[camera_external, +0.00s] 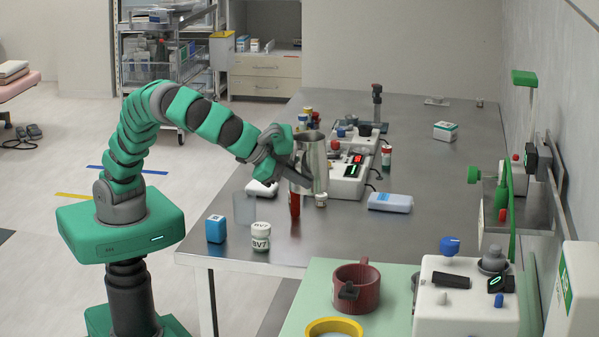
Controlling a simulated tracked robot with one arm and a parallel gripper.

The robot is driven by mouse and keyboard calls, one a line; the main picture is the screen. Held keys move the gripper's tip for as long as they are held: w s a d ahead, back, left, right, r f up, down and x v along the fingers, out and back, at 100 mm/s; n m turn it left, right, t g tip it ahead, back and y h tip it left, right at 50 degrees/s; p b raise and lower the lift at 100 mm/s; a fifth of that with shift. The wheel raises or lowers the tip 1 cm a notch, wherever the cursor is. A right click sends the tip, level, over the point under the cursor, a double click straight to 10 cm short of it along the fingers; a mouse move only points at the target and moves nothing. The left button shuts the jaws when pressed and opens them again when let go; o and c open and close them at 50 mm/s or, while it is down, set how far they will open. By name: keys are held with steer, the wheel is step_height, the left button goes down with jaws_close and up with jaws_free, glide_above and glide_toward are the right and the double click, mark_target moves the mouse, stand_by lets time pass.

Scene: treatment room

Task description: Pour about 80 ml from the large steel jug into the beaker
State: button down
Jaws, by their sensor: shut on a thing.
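My gripper (298,176) is shut on the large steel jug (314,153) at its left side. The jug is close to upright, perhaps slightly tilted, and looks to be held above the steel table. What is in it cannot be seen. A faint, clear vessel (244,208), seemingly the beaker, stands on the table near its front left edge, to the left of and below the jug. Its fill level cannot be made out. The jug and the beaker are apart.
A red item (295,204) and a small bottle (321,199) are just below the jug. A white jar (261,237) and blue box (216,229) stand near the front edge. The table's far right is mostly clear.

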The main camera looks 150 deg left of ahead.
steer(key=s+d+m+t+h, duration=0.1)
steer(key=s+d+m+t, duration=0.35)
steer(key=d, duration=1.15)
steer(key=s+d+n+g+p, duration=0.15)
steer(key=s+d, duration=0.25)
steer(key=s, duration=0.9)
step_height(320, 180, down, 9)
steer(key=shift+a+r, duration=0.15)
steer(key=shift+r, duration=0.05)
steer(key=shift+r, duration=0.1)
step_height(320, 180, up, 5)
steer(key=shift+g, duration=0.4)
steer(key=f, duration=0.2)
steer(key=w+f, duration=0.1)
steer(key=f, duration=0.2)
steer(key=shift+a+f, duration=0.1)
steer(key=shift+a, duration=0.1)
